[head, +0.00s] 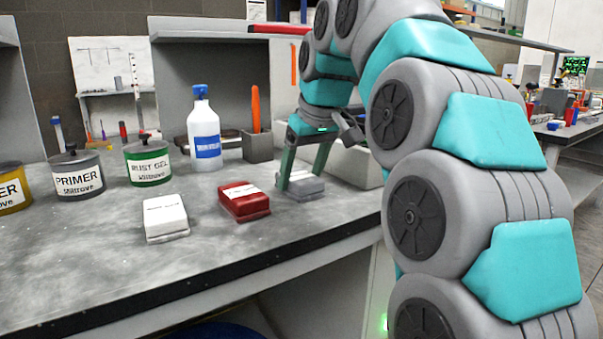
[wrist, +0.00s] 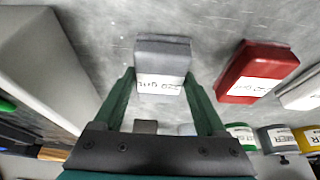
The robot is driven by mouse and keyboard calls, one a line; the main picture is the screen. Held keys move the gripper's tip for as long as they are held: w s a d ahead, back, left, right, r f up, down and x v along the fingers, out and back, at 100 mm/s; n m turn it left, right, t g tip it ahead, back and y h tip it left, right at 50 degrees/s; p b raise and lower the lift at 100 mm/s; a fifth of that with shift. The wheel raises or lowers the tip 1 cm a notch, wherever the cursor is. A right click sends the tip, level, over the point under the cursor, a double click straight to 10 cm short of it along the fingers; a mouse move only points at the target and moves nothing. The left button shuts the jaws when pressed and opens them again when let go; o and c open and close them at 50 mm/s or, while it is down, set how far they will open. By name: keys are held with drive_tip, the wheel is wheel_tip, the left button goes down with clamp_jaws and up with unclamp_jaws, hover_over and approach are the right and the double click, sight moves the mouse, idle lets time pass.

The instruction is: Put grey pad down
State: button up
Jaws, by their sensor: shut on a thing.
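The grey pad (head: 308,190) is a small block with a white grit label, at the right of the bench top in the head view. It also shows in the wrist view (wrist: 163,47), between my fingertips. My gripper (head: 300,181) points down and is shut on the grey pad, one finger on each side. The pad is at or very near the bench surface; I cannot tell whether it touches. In the wrist view my gripper (wrist: 160,80) partly frames the pad, and its label faces the camera.
A red pad (head: 244,201) lies just left of the grey pad, and a white pad (head: 165,217) further left. A grey bin (head: 355,165) stands close behind on the right. Cans, a blue-capped bottle (head: 205,135) and a tool holder (head: 257,147) stand behind. The bench front is clear.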

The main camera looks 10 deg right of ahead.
sight(310, 181)
drive_tip(key=shift+f, duration=0.15)
drive_tip(key=o, duration=1.4)
drive_tip(key=shift+r, duration=0.35)
drive_tip(key=shift+v, duration=1)
drive_tip(key=p+v, duration=0.2)
drive_tip(key=v, duration=0.3)
drive_tip(key=shift+s+r+p, duration=0.1)
drive_tip(key=shift+r+p, duration=0.05)
drive_tip(key=shift+p, duration=0.2)
